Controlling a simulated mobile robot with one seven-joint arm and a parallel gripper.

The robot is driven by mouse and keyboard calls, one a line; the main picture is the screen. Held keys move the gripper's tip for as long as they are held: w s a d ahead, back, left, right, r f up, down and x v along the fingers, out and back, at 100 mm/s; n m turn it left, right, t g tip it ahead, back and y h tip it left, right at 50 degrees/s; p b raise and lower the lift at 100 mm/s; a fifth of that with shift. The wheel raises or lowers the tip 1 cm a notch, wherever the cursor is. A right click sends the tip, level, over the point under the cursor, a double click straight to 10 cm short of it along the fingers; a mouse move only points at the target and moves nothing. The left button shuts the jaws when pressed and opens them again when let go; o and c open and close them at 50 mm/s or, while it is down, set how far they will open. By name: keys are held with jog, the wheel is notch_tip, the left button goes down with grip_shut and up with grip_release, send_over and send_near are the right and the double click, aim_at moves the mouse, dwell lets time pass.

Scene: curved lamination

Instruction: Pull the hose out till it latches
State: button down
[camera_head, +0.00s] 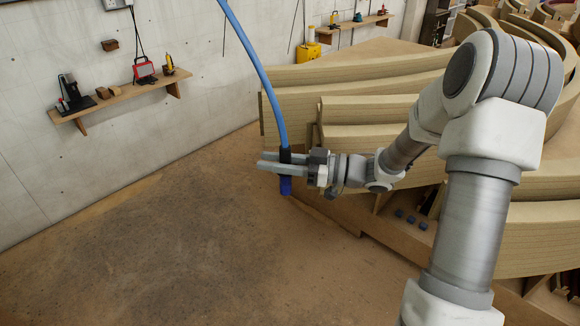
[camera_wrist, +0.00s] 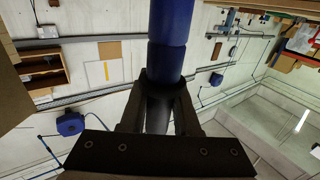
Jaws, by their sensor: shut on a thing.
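A blue hose (camera_head: 259,62) hangs from above the top edge of the head view and curves down to my gripper (camera_head: 276,163). Its lower end has a dark collar and a darker blue end piece (camera_head: 286,186). My gripper is shut around the dark collar, with the end piece sticking out below the fingers. In the wrist view my gripper (camera_wrist: 158,98) is around the dark part, and the blue end piece (camera_wrist: 170,30) extends beyond the fingertips. The hose's upper fixing is out of the head view.
Curved laminated wood stacks (camera_head: 365,110) stand close behind and right of my gripper. A wall shelf (camera_head: 120,97) with tools is at the left, and another shelf (camera_head: 355,25) is at the back. The brown floor (camera_head: 150,250) at the left and front is clear.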

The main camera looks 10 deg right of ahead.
jog(key=s+d+f+b, duration=0.4)
jog(key=s+f+b, duration=0.5)
jog(key=shift+s+d+f+b, duration=0.15)
jog(key=shift+s+d+b, duration=0.1)
jog(key=shift+s+b, duration=0.15)
